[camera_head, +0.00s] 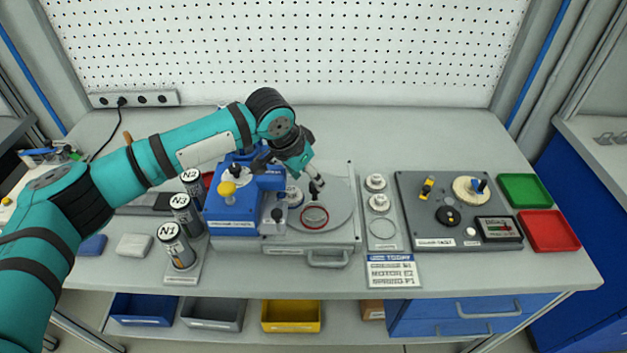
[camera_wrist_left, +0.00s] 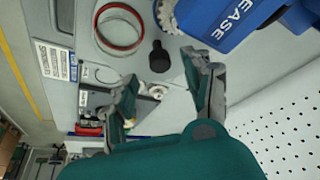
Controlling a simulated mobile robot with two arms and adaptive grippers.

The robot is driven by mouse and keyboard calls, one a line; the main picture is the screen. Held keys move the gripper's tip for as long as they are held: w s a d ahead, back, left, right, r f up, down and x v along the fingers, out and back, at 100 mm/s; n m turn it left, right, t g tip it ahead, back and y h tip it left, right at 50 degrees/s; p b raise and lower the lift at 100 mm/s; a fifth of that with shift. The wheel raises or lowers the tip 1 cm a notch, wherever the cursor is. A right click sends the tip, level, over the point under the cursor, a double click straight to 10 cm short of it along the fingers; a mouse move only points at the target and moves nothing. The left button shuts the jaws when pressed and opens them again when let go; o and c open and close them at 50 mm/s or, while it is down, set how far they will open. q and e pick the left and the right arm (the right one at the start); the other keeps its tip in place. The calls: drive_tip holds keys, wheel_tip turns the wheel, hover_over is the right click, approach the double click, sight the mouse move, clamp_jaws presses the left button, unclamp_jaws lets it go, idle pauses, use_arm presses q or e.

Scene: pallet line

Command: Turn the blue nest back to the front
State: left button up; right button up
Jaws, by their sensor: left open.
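A grey turntable (camera_head: 342,198) sits right of the blue grease machine (camera_head: 232,204). A nest with a red ring (camera_head: 314,217) is at its front; the red ring also shows in the left wrist view (camera_wrist_left: 138,44). I see no blue-ringed nest; my arm and the machine cover part of the turntable. A black knob (camera_head: 317,186) stands upright on the turntable, behind the red nest. My left gripper (camera_wrist_left: 161,68) is open, its fingertips on either side of the black knob (camera_wrist_left: 158,57) in the wrist view; contact cannot be told. My right gripper is not in view.
A white toothed part (camera_head: 293,196) sits beside the machine. Right of the turntable are a strip with white parts (camera_head: 379,203) and a dark board (camera_head: 453,237). Grey canisters (camera_head: 176,246) stand left. A pegboard (camera_head: 370,50) closes the back. The front bench edge is mostly clear.

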sight(315, 193)
use_arm(q)
drive_tip(key=shift+x, duration=2.3)
clamp_jaws()
